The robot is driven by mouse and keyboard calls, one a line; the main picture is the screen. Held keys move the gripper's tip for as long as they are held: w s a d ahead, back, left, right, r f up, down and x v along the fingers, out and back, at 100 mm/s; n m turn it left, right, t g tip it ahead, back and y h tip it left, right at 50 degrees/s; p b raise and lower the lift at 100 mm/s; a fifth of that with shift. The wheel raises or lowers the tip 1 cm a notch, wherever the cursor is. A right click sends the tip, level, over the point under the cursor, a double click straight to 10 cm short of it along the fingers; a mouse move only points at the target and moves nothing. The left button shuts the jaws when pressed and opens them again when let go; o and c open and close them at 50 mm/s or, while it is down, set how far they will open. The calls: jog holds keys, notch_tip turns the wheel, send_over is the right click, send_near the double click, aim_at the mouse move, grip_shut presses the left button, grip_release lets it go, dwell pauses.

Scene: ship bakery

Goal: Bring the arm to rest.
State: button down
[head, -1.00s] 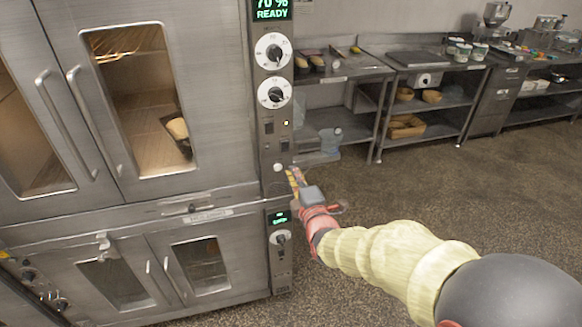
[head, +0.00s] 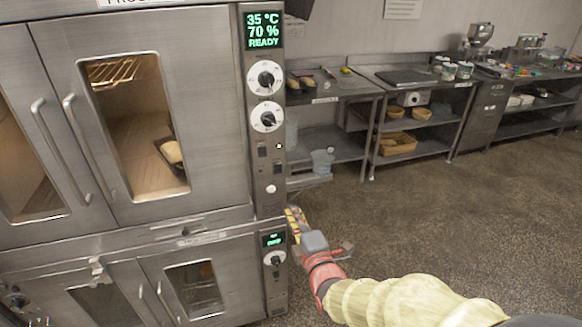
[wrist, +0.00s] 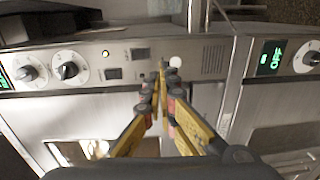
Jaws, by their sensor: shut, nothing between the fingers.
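My gripper (head: 292,215) is in front of the lower end of the upper oven's control panel in the head view. In the wrist view its yellow fingers (wrist: 160,80) meet at the tips, with nothing between them. The tips lie close to a round white button (wrist: 176,61) in that picture. The same white button (head: 271,188) shows in the head view, above and left of the fingers. I cannot tell whether the fingers touch the panel. My arm, in a pale yellow sleeve, reaches in from the lower right.
The upper cabinet (head: 205,110) has its doors shut, and its display (head: 263,31) reads 35 °C, 70 %, READY. A lower oven (head: 225,270) stands beneath it. Steel tables (head: 345,90) line the back wall. The floor (head: 440,220) to the right is open.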

jog(key=s+f+m+g+h, duration=0.1)
jog(key=s+f+m+g, duration=0.3)
jog(key=f, duration=0.6)
jog(key=s+d+f+m+g+h, duration=0.25)
jog(key=s+d+m+g, duration=0.2)
jog(key=s+m, duration=0.25)
jog(key=s+d+r+m+g, duration=0.2)
jog(key=s+d+r+m, duration=0.2)
jog(key=s, duration=0.4)
jog(key=s+d+r+m+g, duration=0.3)
jog(key=s+d+r+m, duration=0.1)
jog(key=s, duration=0.4)
jog(key=s+d+r+m+t+h, duration=0.1)
jog(key=s+d+r+m+t, duration=0.1)
jog(key=r, duration=0.7)
jog(key=shift+s+d, duration=0.7)
jog(key=shift+d, duration=0.2)
